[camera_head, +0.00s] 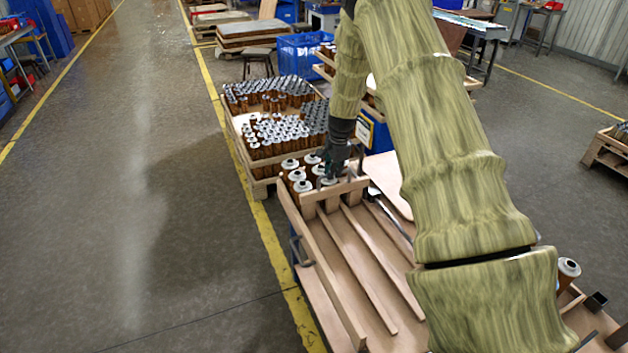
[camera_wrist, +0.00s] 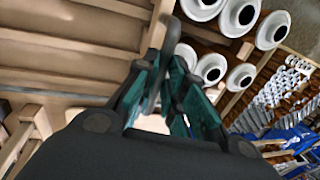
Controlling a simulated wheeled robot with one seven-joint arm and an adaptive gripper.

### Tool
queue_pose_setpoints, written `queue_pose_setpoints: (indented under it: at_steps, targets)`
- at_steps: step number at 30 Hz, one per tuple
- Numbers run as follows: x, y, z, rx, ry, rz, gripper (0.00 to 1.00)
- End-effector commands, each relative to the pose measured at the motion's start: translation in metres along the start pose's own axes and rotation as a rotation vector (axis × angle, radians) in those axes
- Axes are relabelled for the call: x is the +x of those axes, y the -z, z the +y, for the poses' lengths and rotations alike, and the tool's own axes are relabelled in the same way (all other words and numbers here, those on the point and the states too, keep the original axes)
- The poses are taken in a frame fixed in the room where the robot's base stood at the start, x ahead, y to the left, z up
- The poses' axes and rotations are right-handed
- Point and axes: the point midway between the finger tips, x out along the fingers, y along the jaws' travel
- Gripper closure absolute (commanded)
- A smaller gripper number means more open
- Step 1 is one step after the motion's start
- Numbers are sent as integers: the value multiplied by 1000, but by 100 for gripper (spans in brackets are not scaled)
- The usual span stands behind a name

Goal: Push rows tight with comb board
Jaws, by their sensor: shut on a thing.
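The comb board (camera_head: 335,194) is a pale wooden bar with teeth, standing across the lanes of a slatted wooden tray (camera_head: 350,318). Filter cartridges (camera_head: 299,176) with white caps and brown bodies stand in rows at the tray's far end, just beyond the board. My gripper (camera_head: 331,170) is at the board, its fingers partly hidden in the head view. In the wrist view my gripper's teal fingers (camera_wrist: 168,85) are shut around the comb board's dark handle (camera_wrist: 172,42). White cartridge caps (camera_wrist: 211,67) lie to the right of the board there. Whether the board touches the cartridges I cannot tell.
Crates packed with many cartridges (camera_head: 285,133) stand beyond the tray. A blue crate (camera_head: 300,55) is farther back. A single cartridge (camera_head: 568,270) stands at the right, partly behind my arm. The tray lanes on the near side of the board are empty. Open floor lies to the left.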

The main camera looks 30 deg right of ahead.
Motion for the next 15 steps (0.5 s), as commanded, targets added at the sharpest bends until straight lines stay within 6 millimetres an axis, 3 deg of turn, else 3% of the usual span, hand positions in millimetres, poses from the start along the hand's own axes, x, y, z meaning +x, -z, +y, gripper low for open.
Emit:
queue_pose_setpoints:
  at_steps: [5,15]
  targets:
    - [1,17,-3,18,2,5,100]
    - [0,19,-4,19,2,7,100]
